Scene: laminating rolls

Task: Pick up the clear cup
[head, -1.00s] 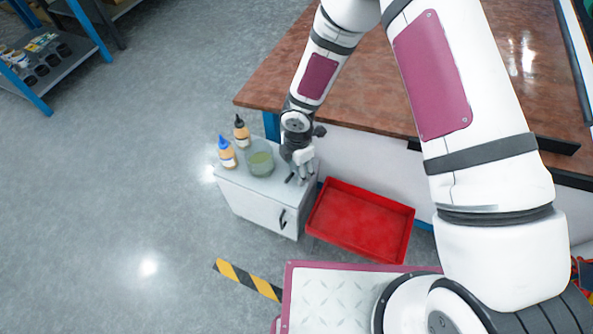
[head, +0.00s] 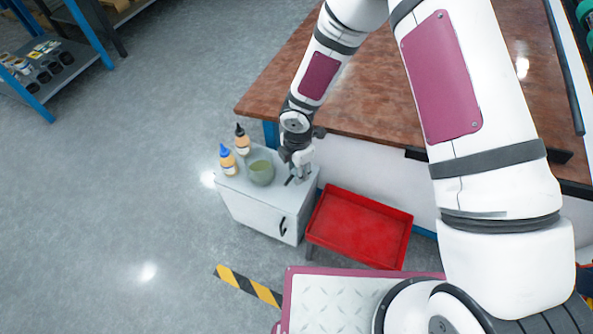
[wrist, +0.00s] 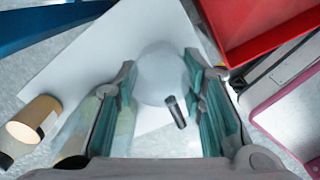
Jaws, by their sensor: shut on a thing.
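The clear cup (wrist: 158,72) shows in the wrist view as a pale, see-through round shape between the two fingers. My gripper (wrist: 160,88) is shut on it, with one teal-padded finger on each side. In the head view my gripper (head: 301,168) is over the right end of the small white cabinet top (head: 232,182). The cup is hard to make out there, and I cannot tell whether its base touches the cabinet.
A greenish see-through container (head: 261,172) stands left of my gripper, with blue-capped (head: 228,163) and black-capped (head: 242,142) bottles beyond it. A small dark cylinder (wrist: 176,111) lies nearby. A red tray (head: 360,226) is at right; a brown table (head: 365,105) is behind.

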